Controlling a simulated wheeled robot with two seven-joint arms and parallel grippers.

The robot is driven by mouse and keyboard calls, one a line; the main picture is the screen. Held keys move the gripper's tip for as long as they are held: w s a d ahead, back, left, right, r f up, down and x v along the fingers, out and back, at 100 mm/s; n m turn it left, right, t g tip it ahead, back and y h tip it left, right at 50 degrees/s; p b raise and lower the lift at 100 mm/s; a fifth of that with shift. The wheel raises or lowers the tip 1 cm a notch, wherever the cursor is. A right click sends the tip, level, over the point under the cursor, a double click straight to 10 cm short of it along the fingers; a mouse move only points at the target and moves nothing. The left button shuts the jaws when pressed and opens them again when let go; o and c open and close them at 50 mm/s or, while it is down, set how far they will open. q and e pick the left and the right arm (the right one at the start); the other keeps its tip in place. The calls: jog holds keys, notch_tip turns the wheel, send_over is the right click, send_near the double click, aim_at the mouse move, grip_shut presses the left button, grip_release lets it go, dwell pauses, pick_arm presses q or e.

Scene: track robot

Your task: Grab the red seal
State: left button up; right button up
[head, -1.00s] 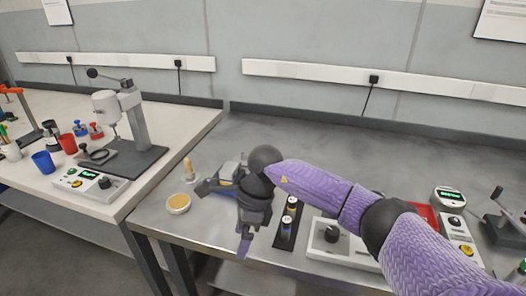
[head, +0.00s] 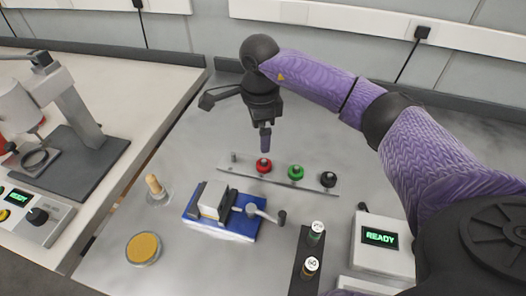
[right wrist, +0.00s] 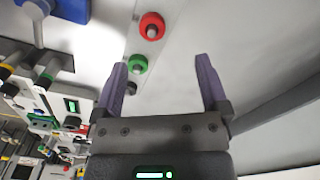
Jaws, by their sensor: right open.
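The red seal (head: 263,166) is a round red-topped piece on a narrow metal strip (head: 240,172) on the grey bench. A green piece (head: 295,172) and a black piece (head: 328,180) stand to its right on the strip. My right gripper (head: 265,141) is just above and behind the red seal in the head view, apart from it as far as I can tell. In the right wrist view the gripper (right wrist: 160,65) is open and empty. There the red seal (right wrist: 151,25) lies beyond the fingertips, with the green piece (right wrist: 137,65) closer to the left finger. My left gripper is out of view.
A blue-based clamp fixture (head: 222,222) stands in front of the strip. A dark holder (head: 306,262) with small bottles, a box reading READY (head: 381,237), a round yellow dish (head: 143,248) and a wooden-handled tool (head: 155,187) are nearby. The bench behind the strip is clear.

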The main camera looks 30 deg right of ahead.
aim_at(262, 161)
jog(key=f, duration=0.2)
jog(key=f+b, duration=0.1)
jog(key=f, duration=0.2)
jog(key=s+f+b, duration=0.1)
jog(key=f, duration=0.1)
jog(key=shift+s+a+f, duration=0.1)
jog(key=shift+a+f, duration=0.1)
jog(key=shift+f, duration=0.65)
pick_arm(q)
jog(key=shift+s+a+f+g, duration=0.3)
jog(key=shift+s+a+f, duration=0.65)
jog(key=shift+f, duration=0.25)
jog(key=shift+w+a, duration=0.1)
pick_arm(e)
jog(key=shift+r, duration=0.1)
jog(key=shift+c, duration=0.3)
jog(key=shift+c, duration=1.3)
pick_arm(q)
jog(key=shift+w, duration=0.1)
pick_arm(e)
grip_shut()
